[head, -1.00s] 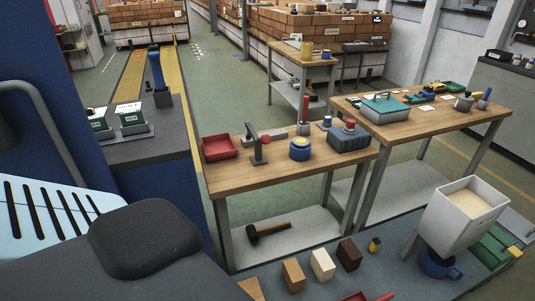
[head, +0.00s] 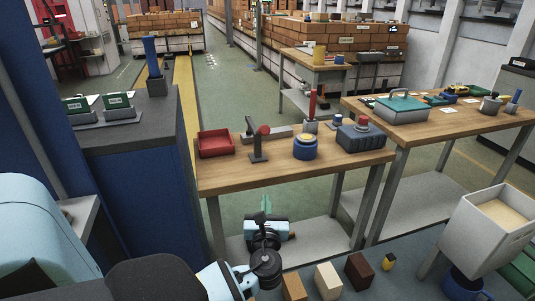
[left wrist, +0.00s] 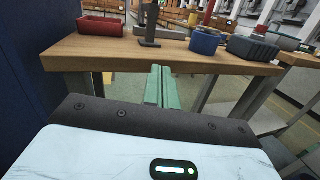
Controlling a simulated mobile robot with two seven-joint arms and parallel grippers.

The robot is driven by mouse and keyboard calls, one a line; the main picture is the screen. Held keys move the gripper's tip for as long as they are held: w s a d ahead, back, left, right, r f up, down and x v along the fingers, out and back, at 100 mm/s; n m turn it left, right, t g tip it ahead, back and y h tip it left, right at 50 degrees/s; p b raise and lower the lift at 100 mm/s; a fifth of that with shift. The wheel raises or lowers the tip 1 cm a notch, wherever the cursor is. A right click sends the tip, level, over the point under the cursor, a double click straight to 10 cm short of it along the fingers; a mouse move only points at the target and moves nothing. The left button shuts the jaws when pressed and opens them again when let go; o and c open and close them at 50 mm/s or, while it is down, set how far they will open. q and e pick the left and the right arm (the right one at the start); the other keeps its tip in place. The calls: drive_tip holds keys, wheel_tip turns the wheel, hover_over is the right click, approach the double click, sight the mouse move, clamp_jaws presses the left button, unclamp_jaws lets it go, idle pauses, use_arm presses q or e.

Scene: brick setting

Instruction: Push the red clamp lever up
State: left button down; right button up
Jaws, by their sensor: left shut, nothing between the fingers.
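A lever with a red handle (head: 312,103) stands upright on a small grey block near the back of the wooden workbench (head: 215,180). A dark grey upright fixture (head: 257,148) with a red round end stands near the bench's front, left of the blue jar. I cannot tell which of these two is the clamp lever. My left gripper (head: 265,205) is in front of the bench and below its top, apart from both. Its green fingers are shut and empty; they also show in the left wrist view (left wrist: 159,72), pointing toward the bench edge. My right gripper is not in view.
On the bench are a red tray (head: 215,144), a blue jar with a yellow lid (head: 305,149) and a dark blue box with a red button (head: 360,137). Blocks (head: 328,280) lie at the lower front. The bench's front edge lies above the left gripper.

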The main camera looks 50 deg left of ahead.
sight(261, 131)
use_arm(q)
drive_tip(key=r+y, duration=0.1)
drive_tip(key=w+a+r, duration=0.1)
drive_tip(key=r, duration=0.1)
drive_tip(key=r+m+y, duration=0.1)
drive_tip(key=shift+w+a+r+y+b, duration=0.2)
drive_tip(key=shift+a+r+y+b, duration=0.1)
drive_tip(key=shift+r, duration=0.1)
drive_tip(key=d+r+x, duration=0.1)
drive_tip(key=r+x, duration=0.1)
drive_tip(key=x, duration=1)
drive_tip(key=shift+w+a+r+p, duration=0.3)
drive_tip(key=shift+r+p, duration=0.05)
drive_tip(key=shift+r, duration=0.05)
drive_tip(key=shift+r, duration=0.1)
